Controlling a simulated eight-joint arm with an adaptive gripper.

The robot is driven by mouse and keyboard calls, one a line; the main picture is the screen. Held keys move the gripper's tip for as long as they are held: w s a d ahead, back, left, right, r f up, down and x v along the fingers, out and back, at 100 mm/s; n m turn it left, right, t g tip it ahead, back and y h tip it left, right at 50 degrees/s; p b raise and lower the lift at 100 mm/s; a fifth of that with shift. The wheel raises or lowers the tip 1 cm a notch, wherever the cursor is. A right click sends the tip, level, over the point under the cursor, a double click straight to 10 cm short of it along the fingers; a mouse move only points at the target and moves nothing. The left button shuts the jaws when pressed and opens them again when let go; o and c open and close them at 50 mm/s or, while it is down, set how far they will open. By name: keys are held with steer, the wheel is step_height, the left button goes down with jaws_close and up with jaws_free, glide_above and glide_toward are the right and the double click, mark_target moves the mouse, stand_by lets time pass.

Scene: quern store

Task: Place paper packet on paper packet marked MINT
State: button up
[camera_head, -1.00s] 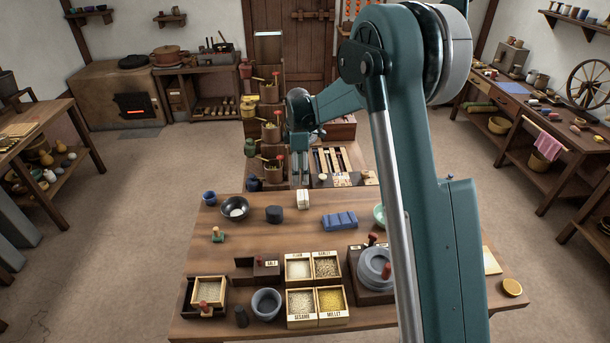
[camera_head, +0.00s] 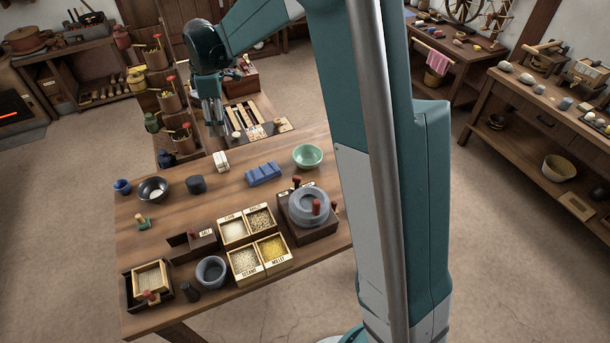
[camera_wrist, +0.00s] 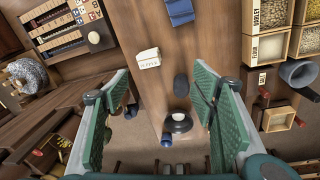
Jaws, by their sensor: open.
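A small white paper packet (camera_head: 221,160) lies on the wooden table near its back edge. In the wrist view it (camera_wrist: 148,58) lies ahead of the fingers and has dark lettering too small to read. Small pale pieces (camera_head: 256,132), possibly packets, lie on a dark board behind the table; pale labelled pieces (camera_wrist: 93,14) also show at the wrist view's upper left. I cannot tell which one is marked MINT. My gripper (camera_head: 213,118) hangs near the table's back edge, close to the white packet. Its green fingers (camera_wrist: 166,108) are wide apart with nothing between them.
A rack of pots (camera_head: 164,95) stands left of my gripper.

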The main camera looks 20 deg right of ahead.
steer(key=s+d+r+m+t, duration=0.1)
steer(key=s+d+r+m, duration=0.4)
steer(key=s, duration=0.6)
steer(key=s+d+r+m+t, duration=0.2)
steer(key=s+d+r, duration=0.1)
steer(key=s+r, duration=0.6)
steer(key=s+d+f+m+t, duration=0.1)
steer(key=s+m, duration=0.3)
steer(key=s, duration=0.7)
steer(key=s+d+f+m+t, duration=0.2)
steer(key=s+d+f+m, duration=0.1)
steer(key=s, duration=0.8)
steer(key=shift+s+f+m, duration=0.3)
steer(key=shift+f+m, duration=0.1)
steer(key=shift+f, duration=0.05)
steer(key=shift+d, duration=0.1)
